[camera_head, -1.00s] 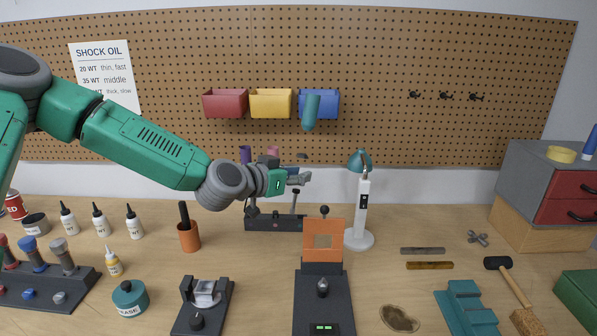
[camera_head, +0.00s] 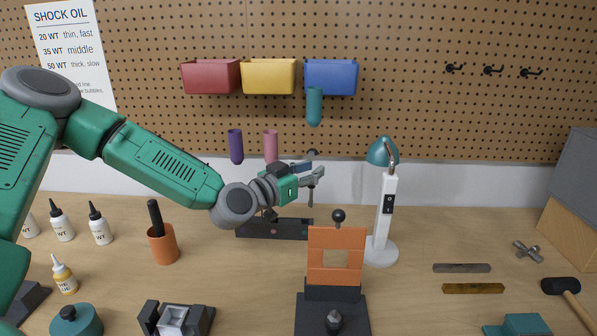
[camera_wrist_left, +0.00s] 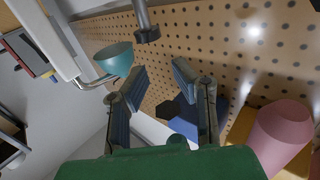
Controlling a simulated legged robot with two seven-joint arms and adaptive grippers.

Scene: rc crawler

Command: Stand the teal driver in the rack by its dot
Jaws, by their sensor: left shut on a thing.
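The teal driver (camera_head: 314,106) is upright, handle up, above my left gripper (camera_head: 316,177) in the head view. The gripper is shut on it below the handle; the thin part between is hard to make out. In the wrist view a teal patch (camera_wrist_left: 178,140) shows low between the fingers (camera_wrist_left: 160,88). The dark rack (camera_head: 275,229) sits on the bench below and left of the gripper, partly hidden by it, with a small reddish mark on its front. A purple driver (camera_head: 235,146) and a pink driver (camera_head: 270,144) show above the rack, left of the teal one. My right gripper is out of view.
A lamp (camera_head: 388,208) with a teal shade stands right of the gripper. An orange-fronted stand (camera_head: 336,242) with a ball knob is in front of it. An orange cup (camera_head: 163,244) stands left of the rack. Bins (camera_head: 270,77) hang on the pegboard behind.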

